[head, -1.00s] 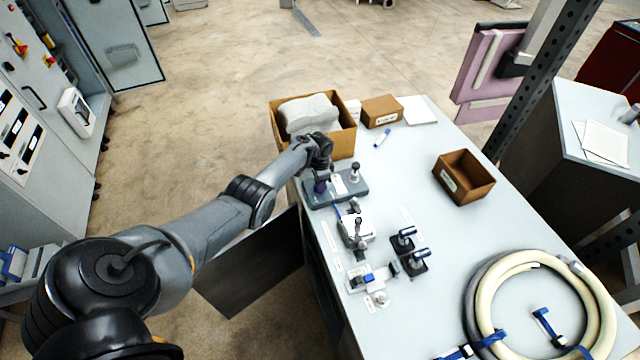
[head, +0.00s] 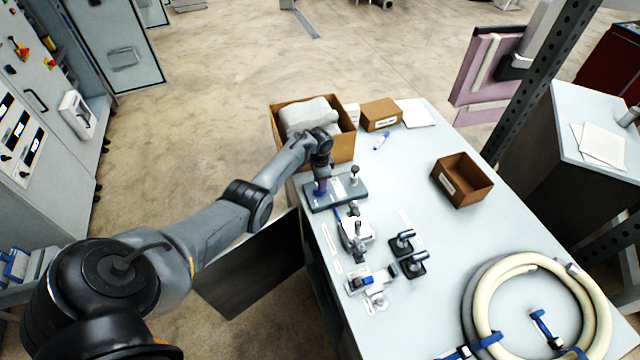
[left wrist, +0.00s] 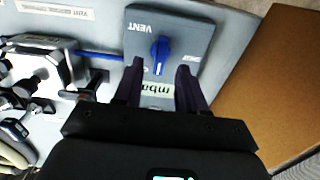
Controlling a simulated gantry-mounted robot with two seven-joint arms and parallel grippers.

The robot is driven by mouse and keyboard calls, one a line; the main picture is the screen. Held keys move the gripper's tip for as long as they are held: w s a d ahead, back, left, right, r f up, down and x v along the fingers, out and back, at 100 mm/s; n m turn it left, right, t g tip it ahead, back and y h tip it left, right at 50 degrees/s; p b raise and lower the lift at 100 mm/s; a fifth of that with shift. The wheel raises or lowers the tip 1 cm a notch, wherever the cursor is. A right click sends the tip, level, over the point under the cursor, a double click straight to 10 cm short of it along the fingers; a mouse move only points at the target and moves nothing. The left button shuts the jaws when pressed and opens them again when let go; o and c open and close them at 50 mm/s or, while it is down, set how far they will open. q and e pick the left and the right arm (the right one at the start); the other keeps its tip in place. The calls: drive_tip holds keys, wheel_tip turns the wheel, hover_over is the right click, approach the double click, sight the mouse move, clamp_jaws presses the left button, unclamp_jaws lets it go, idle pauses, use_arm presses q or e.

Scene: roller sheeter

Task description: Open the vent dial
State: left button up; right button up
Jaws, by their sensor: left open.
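The vent dial (left wrist: 160,52) is a blue knob on a grey plate marked VENT, seen in the left wrist view. The plate (head: 347,196) lies at the left edge of the table in the head view, where my gripper hides the dial. My left gripper (left wrist: 160,68) is open, its two dark fingers on either side of the dial's near end. I cannot tell whether they touch it. In the head view my left gripper (head: 320,186) points down over the plate's left part. My right gripper is not in view.
A post with a dark knob (head: 354,174) stands on the plate's right part. A cardboard box (head: 343,148) with a white bundle is just behind. Small clamp fixtures (head: 357,232) stand in front. An empty brown box (head: 463,178) and a coiled hose (head: 478,300) are further right.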

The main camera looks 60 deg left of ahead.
use_arm(q)
wheel_tip(320, 180, up, 7)
drive_tip(key=p, duration=0.1)
drive_tip(key=shift+r, duration=0.1)
idle(0.5)
